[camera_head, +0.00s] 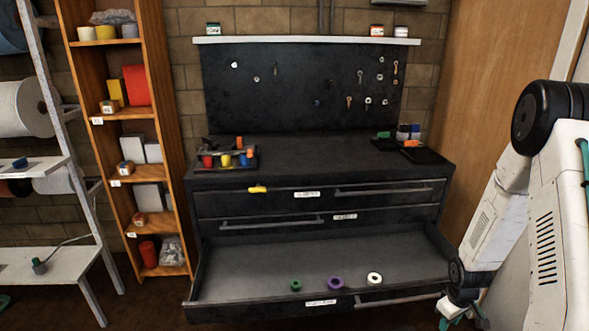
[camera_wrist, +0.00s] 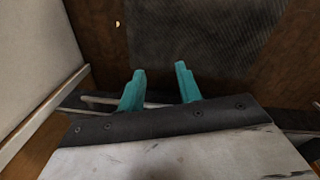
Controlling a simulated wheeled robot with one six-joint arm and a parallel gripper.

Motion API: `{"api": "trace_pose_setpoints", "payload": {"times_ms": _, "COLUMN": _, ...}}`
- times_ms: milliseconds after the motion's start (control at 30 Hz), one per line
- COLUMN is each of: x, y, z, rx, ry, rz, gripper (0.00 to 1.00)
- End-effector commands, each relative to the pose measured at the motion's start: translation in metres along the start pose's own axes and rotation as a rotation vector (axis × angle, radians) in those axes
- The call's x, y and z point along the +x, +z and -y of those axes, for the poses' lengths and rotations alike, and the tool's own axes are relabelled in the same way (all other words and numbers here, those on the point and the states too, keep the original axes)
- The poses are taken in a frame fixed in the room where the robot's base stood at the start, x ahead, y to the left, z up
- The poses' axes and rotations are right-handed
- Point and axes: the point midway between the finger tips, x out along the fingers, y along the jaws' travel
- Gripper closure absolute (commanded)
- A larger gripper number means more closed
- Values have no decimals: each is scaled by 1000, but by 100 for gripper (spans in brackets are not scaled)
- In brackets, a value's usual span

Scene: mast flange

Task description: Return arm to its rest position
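My white arm comes down at the right edge of the head view, beside the black tool cabinet (camera_head: 300,172). My gripper (camera_wrist: 160,72) shows in the wrist view with its two teal fingers spread apart and nothing between them. In the head view only a bit of teal shows at the bottom right, near the right end of the open drawer; the rest of the gripper is hidden or cut off.
The cabinet's bottom drawer (camera_head: 250,270) stands open, with a green ring (camera_head: 296,286), a purple ring (camera_head: 335,283) and a white ring (camera_head: 374,278) near its front. A wooden shelf (camera_head: 163,130) and a white rack (camera_head: 85,260) stand left. A wooden panel (camera_head: 492,100) is behind my arm.

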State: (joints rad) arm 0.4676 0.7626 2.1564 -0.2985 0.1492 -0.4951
Motion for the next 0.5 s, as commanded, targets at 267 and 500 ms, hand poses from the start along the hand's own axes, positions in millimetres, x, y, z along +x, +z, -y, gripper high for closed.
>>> {"api": "trace_pose_setpoints", "payload": {"times_ms": 267, "x": -142, "y": 20, "z": 48, "rx": 226, "ry": -44, "rz": 166, "gripper": 65}}
{"api": "trace_pose_setpoints", "payload": {"times_ms": 500, "x": -246, "y": 50, "z": 106, "rx": 369, "ry": -70, "rz": 253, "gripper": 65}}
